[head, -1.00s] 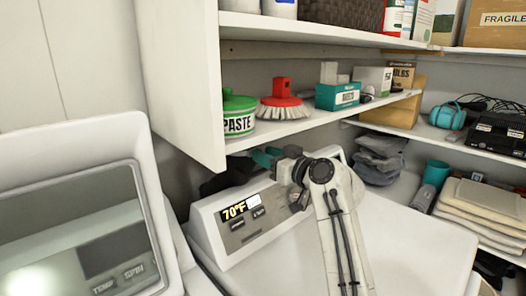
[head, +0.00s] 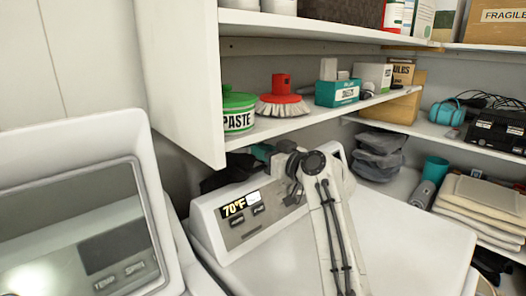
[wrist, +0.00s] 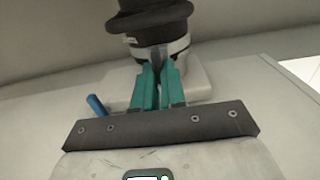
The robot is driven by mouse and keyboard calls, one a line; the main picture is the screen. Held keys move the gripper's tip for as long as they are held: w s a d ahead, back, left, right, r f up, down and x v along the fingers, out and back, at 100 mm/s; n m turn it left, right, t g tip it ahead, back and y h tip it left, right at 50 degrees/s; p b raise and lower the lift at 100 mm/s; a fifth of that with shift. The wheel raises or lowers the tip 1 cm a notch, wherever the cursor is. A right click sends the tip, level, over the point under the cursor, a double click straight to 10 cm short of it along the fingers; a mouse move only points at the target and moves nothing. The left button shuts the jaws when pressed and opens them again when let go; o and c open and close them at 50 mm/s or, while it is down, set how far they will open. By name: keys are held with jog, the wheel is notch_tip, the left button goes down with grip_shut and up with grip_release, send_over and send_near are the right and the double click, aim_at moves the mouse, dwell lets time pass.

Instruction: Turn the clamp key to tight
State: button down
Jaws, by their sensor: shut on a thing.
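In the wrist view, my gripper (wrist: 158,66) has two teal fingers closed together at a metal clamp band (wrist: 160,48). The band runs around a black ribbed hose (wrist: 152,17) in front of a pale plate. The fingers are shut on the small clamp key at the band. The key is mostly hidden between the fingertips, so its angle cannot be read. In the head view, the gripper (head: 262,152) reaches behind the panel of a white appliance (head: 400,232), under the shelf. The dark hose (head: 225,177) partly shows there, but the clamp is hidden.
A blue peg-like piece (wrist: 96,105) shows left of the fingers. The lower shelf holds a green paste tub (head: 238,112), a red brush (head: 282,98) and boxes, close above my arm. A second appliance (head: 75,205) stands at left. The nearer appliance top is clear.

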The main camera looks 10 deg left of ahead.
dwell(0.4)
jog(key=shift+w+d+f+m+p, duration=0.15)
jog(key=shift+m+p, duration=0.7)
jog(key=shift+m, duration=2)
jog(key=shift+w+d+f+m+p, duration=0.15)
jog(key=shift+m+p, duration=0.65)
jog(key=shift+m, duration=2.1)
jog(key=shift+w+d+f+m+p, duration=0.15)
jog(key=shift+m+p, duration=0.7)
jog(key=shift+m, duration=2)
jog(key=c, duration=1.2)
grip_release()
jog(key=shift+f, duration=0.1)
jog(key=b+v, duration=0.1)
jog(key=v, duration=0.9)
jog(key=shift+s+d+b, duration=0.25)
jog(key=shift+b, duration=0.15)
